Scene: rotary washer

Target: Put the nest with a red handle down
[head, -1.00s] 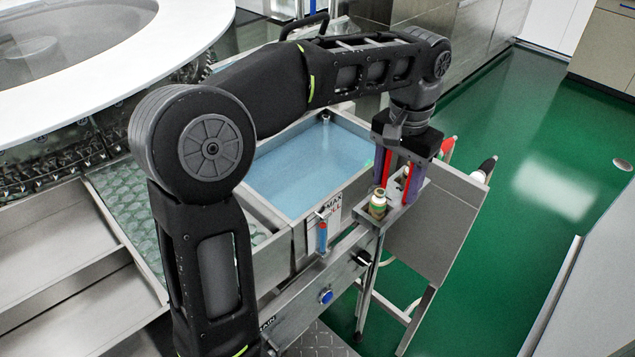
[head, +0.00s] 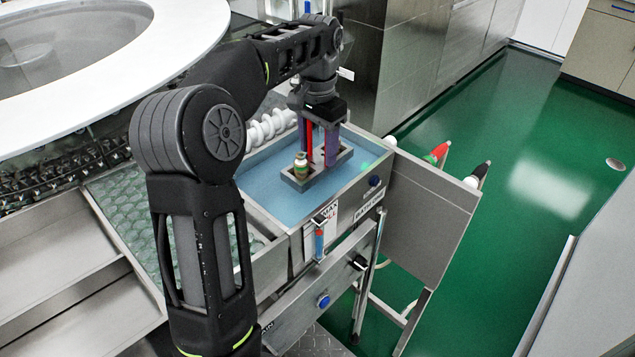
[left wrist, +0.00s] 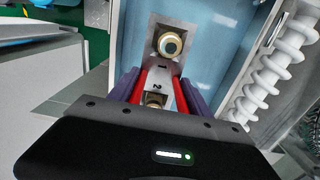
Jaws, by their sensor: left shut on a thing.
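The nest (head: 297,184) is a small grey tray with a red handle (head: 309,142). My left gripper (head: 320,152) is shut on the handle, its purple fingers on either side. The nest looks upright over the blue basin (head: 262,192); I cannot tell whether it touches the surface. A vial (head: 300,165) with a pale cap stands in the nest's near-left end. In the left wrist view the fingers clasp the red handle (left wrist: 150,88), with one vial (left wrist: 170,45) beyond it and another, partly hidden, close to the gripper. My right gripper is not in view.
A white spiral screw (head: 268,128) runs along the basin's back left side. A metal side panel (head: 430,215) and red and black handled hoses (head: 438,152) stand at the right.

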